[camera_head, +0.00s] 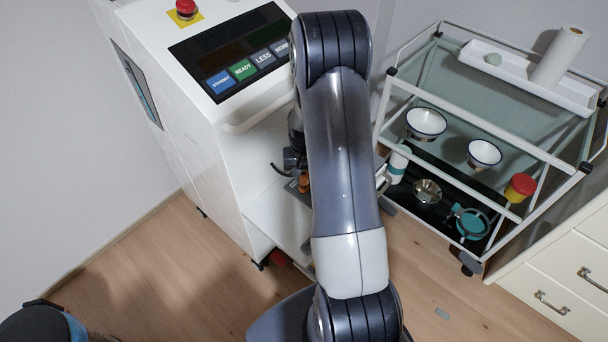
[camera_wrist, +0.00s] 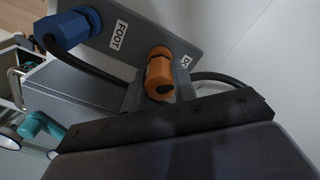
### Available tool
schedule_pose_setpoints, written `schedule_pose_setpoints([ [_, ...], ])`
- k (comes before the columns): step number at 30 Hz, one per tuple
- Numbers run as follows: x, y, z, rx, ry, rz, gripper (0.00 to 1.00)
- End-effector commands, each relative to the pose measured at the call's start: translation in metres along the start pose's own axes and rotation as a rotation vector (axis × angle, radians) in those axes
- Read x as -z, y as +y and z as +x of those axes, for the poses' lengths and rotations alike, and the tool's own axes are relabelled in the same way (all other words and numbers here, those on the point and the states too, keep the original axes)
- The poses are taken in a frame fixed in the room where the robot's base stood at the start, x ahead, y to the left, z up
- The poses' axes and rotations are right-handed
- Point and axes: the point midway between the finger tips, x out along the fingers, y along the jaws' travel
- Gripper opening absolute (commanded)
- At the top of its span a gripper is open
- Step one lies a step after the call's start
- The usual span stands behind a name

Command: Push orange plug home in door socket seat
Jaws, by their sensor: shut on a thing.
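The orange plug (camera_wrist: 160,72) is between the fingertips of my gripper (camera_wrist: 158,95) in the wrist view, and the gripper is shut on it. The plug's front end meets a grey panel (camera_wrist: 130,45) beside a label partly hidden by the plug, of which "DO" shows. The door socket seat itself is hidden behind the plug, so I cannot tell how deep it sits. In the head view a small part of the orange plug (camera_head: 304,183) shows left of my arm, low by the white cabinet.
A blue plug (camera_wrist: 70,28) sits at the panel by the label "FOOT" (camera_wrist: 119,35). Black cables run behind both plugs. The white cabinet (camera_head: 180,110) has a lit button panel and a red knob (camera_head: 186,8). A wheeled trolley (camera_head: 400,85) with bowls stands to the right.

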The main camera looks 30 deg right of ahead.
Motion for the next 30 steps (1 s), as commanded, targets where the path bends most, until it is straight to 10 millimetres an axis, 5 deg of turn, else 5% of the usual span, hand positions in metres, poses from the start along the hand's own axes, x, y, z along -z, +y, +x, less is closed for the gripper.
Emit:
schedule_pose_setpoints([
  [8,0.000,0.000,0.007,0.000,0.000,0.000,0.04],
  [9,0.000,0.000,0.006,0.000,0.000,0.000,0.29],
  [17,0.000,0.000,0.006,0.000,0.000,0.000,0.51],
  [25,0.000,0.000,0.004,0.000,0.001,0.000,0.52],
  [30,0.001,0.000,-0.014,0.000,0.004,0.000,0.52],
])
